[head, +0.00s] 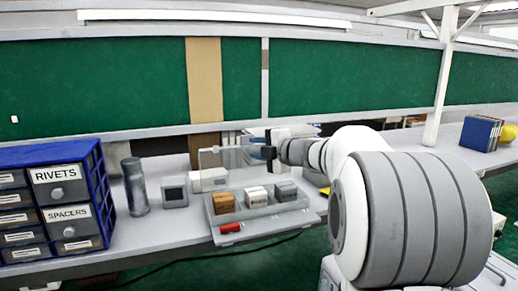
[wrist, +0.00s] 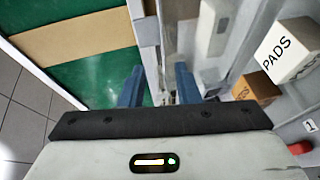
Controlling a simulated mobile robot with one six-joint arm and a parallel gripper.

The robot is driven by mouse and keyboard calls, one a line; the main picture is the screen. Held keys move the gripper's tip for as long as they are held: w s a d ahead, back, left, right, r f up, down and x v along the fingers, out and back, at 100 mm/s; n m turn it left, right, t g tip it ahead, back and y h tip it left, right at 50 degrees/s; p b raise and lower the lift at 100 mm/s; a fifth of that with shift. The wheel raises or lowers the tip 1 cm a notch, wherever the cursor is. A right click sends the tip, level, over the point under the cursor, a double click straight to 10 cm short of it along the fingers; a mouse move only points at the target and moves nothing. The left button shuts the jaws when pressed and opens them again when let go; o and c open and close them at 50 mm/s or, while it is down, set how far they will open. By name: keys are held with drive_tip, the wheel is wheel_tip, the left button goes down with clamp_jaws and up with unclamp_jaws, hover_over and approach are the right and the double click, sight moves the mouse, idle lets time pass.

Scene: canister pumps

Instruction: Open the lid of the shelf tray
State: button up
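The shelf tray (head: 213,229) is a grey tray on the bench, holding an orange, a white and a grey block. What looks like its clear lid (head: 226,157) shows faintly behind the tray; its exact angle is hard to tell. My gripper (head: 269,145) is above and behind the tray, at the right end of that clear panel. In the wrist view, its two blue fingers (wrist: 159,88) stand apart, with no solid object visible between them. I cannot tell whether they touch the clear panel.
A blue drawer cabinet (head: 100,190) stands at the left, beside a grey cylinder (head: 135,187) and a small grey box (head: 175,195). A red item (head: 230,228) lies at the tray's front. Blue binders (head: 480,133) stand far right. Green wall panels (head: 350,80) are behind.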

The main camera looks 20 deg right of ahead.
drive_tip(key=b+v, duration=0.2)
drive_tip(key=v, duration=0.6)
